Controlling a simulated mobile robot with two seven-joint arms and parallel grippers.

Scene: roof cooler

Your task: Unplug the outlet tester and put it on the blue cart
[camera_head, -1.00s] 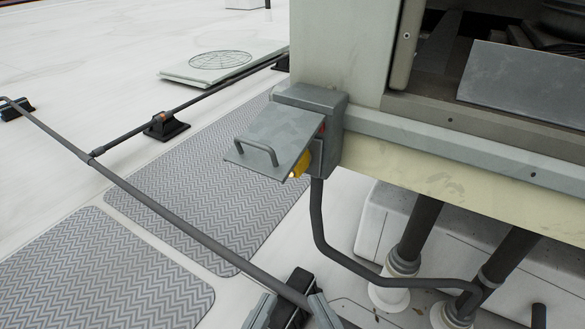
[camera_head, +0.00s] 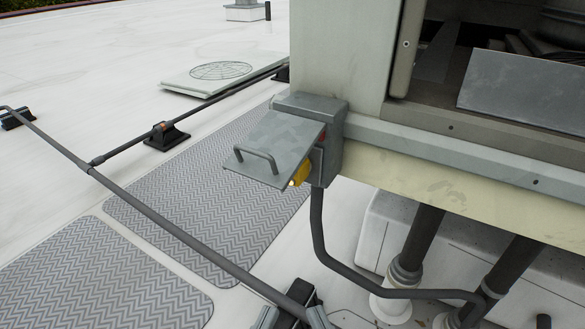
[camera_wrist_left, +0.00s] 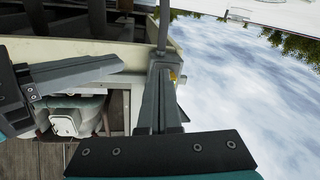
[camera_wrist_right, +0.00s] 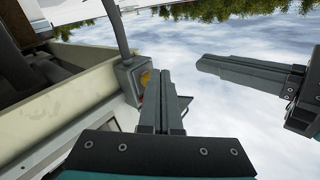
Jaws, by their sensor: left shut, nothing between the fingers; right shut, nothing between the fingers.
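The yellow outlet tester (camera_head: 301,174) sits in the grey outlet box (camera_head: 328,150) on the corner of the cooler. A raised grey cover with a handle (camera_head: 275,147) hides its upper part. The tester's yellow also shows beyond the fingers in the right wrist view (camera_wrist_right: 145,77). The left wrist view shows my left fingers (camera_wrist_left: 160,97) closed and empty. The right fingers (camera_wrist_right: 164,97) are closed and empty too. No blue cart is in view.
A grey conduit (camera_head: 318,225) runs down from the box. A long dark pipe (camera_head: 185,229) on black supports crosses the roof at left, above grey walkway mats (camera_head: 190,185). The cooler's open side (camera_head: 500,30) is at right. The air in front of the box is clear.

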